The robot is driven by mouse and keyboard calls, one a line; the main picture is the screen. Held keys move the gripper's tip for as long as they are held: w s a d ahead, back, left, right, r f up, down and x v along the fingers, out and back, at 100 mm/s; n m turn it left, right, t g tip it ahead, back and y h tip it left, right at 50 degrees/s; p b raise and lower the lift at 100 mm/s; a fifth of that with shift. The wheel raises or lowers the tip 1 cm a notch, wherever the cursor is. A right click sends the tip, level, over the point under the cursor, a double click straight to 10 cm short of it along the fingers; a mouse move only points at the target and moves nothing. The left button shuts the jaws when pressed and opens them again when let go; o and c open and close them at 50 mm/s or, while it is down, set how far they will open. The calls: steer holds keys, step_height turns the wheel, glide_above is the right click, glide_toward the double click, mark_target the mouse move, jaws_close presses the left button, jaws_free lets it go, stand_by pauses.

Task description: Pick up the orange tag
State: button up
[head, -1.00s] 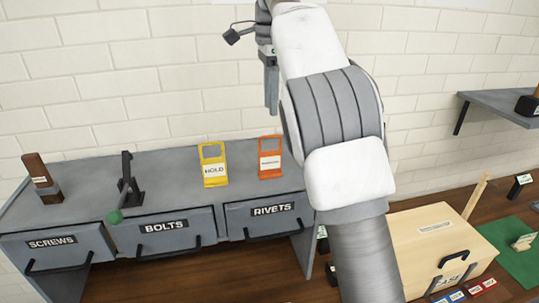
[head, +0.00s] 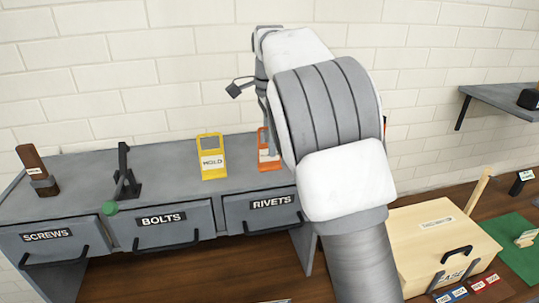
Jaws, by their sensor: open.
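The orange tag (head: 268,165) stands upright on top of the grey drawer unit (head: 85,178), above the RIVETS drawer. It has a white label, and my arm and gripper hide much of its right side. My gripper (head: 271,148) is open and points down, its visible finger overlapping the orange tag in the head view. Most of the gripper is hidden behind my arm, so I cannot tell whether it touches the tag or is around it.
A yellow HOLD tag (head: 211,160) stands just left of the orange one. A black lever with a green knob (head: 110,208) and a wooden-handled tool (head: 36,168) stand farther left. A wooden case (head: 440,235) sits at the right, below a grey shelf (head: 500,108).

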mark_target(270, 166)
steer(key=shift+w+f, duration=0.15)
steer(key=shift+f, duration=0.9)
steer(key=shift+w+f, duration=0.1)
steer(key=shift+f, duration=0.95)
jaws_close()
